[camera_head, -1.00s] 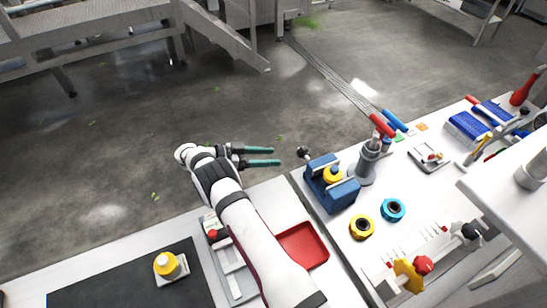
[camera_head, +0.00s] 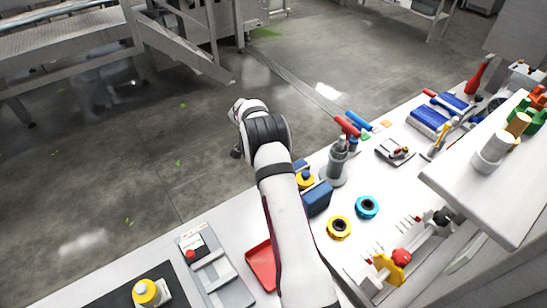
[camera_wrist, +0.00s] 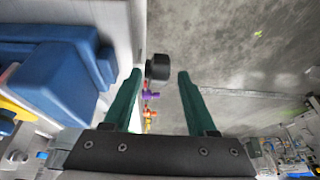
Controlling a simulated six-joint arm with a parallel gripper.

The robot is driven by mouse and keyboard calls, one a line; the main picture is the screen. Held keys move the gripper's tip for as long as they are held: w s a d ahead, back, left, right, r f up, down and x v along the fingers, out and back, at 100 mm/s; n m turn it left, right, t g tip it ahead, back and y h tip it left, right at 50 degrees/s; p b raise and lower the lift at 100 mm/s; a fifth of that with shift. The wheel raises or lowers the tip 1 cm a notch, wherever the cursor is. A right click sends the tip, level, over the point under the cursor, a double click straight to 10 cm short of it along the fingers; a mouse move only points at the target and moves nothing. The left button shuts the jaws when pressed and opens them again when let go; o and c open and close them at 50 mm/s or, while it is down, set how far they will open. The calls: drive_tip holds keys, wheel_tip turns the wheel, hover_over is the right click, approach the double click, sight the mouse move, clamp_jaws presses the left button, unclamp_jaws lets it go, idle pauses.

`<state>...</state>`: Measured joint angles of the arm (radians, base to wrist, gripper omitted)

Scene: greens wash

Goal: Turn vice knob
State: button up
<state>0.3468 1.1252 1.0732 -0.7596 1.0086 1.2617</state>
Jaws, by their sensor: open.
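The blue vice (camera_head: 316,197) stands at the edge of the white bench, with a yellow ring-like part (camera_head: 305,180) in its jaws. In the wrist view the vice body (camera_wrist: 55,65) fills the left side. The dark, round vice knob (camera_wrist: 158,67) sticks out beyond the bench edge. My gripper (camera_wrist: 160,75) is open, its two teal fingers pointing towards the knob. The knob appears just between the fingertips, nearer the left one; I cannot tell whether they touch. In the head view my arm hides the knob, the fingers and part of the vice.
A grey cylindrical tool holder (camera_head: 337,163) stands right behind the vice. A yellow ring (camera_head: 339,228) and a blue ring (camera_head: 367,207) lie in front on the bench. A red tray (camera_head: 262,266) lies beside my arm. Open floor lies beyond the bench edge.

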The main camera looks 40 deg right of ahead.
drive_tip(key=shift+d+f, duration=0.25)
drive_tip(key=shift+f, duration=0.35)
clamp_jaws()
drive_tip(key=shift+a, duration=0.1)
drive_tip(key=h, duration=0.5)
drive_tip(key=shift+a+f+h, duration=0.1)
drive_tip(key=shift+a+h, duration=0.25)
drive_tip(key=shift+h, duration=0.05)
drive_tip(key=h, duration=0.4)
drive_tip(key=shift+a+f+h, duration=0.2)
drive_tip(key=shift+f+h, duration=0.05)
drive_tip(key=shift+h, duration=1.15)
